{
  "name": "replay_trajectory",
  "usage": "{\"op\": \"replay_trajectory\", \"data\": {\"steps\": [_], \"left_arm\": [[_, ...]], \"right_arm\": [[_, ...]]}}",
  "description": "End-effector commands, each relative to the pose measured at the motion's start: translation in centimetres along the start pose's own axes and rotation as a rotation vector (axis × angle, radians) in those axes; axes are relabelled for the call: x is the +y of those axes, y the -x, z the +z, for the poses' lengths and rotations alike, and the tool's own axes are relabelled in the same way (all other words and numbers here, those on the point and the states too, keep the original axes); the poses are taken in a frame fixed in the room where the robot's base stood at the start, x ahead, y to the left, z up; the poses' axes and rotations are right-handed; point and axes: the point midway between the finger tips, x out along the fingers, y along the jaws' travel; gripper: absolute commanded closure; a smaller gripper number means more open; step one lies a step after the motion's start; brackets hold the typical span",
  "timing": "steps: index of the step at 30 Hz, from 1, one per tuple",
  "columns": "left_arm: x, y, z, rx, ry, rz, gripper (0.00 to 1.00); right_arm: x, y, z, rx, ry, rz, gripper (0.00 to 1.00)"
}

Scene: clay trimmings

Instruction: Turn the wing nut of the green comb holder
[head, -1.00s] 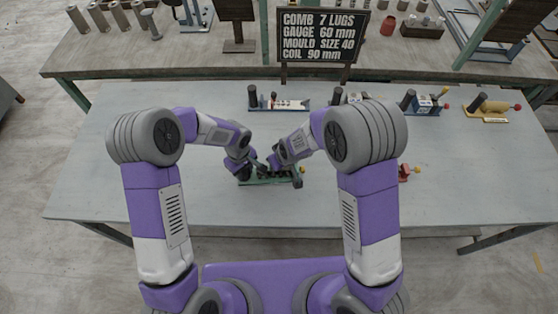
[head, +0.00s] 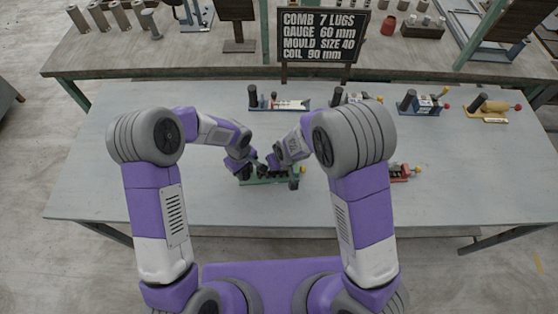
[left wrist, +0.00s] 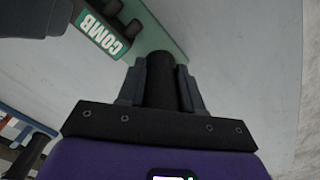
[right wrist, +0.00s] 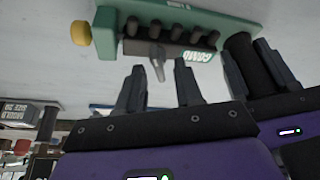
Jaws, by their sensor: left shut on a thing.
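The green comb holder (head: 270,181) lies at the middle of the bench. It has a black post (left wrist: 160,88), several dark lugs, a COMB label (left wrist: 100,34) and a yellow knob (right wrist: 81,33). My left gripper (head: 247,173) is shut on the black post; its fingers sit on either side of it in the left wrist view. The grey wing nut (right wrist: 157,60) stands out from the holder's front beside the label. My right gripper (right wrist: 158,70) is open, with its fingertips on either side of the nut; I cannot tell if they touch. The nut is not discernible in the head view.
A row of similar holders stands along the back, including a blue one (head: 420,104) and a yellow one (head: 490,106). A red one (head: 401,173) lies to the right. A black sign (head: 320,36) stands behind. The bench's left and front are clear.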

Motion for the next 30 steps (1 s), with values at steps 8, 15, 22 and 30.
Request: {"op": "replay_trajectory", "data": {"steps": [8, 15, 22, 30], "left_arm": [[0.1, 0.1, -0.1, 0.001, 0.0, 0.002, 1.0], [0.1, 0.1, -0.1, 0.001, 0.001, 0.002, 1.0], [0.0, 0.1, -0.1, 0.001, 0.001, 0.002, 1.0], [0.1, 0.1, -0.1, 0.001, 0.0, 0.002, 1.0]], "right_arm": [[0.0, 0.1, 0.0, 0.0, 0.001, 0.0, 0.65], [-0.1, 2.8, -0.1, 0.004, 0.002, -0.001, 0.65], [-0.1, 7.6, -0.2, 0.006, 0.003, -0.001, 0.65], [-0.1, 11.3, -0.1, 0.002, 0.001, -0.001, 0.65]]}}
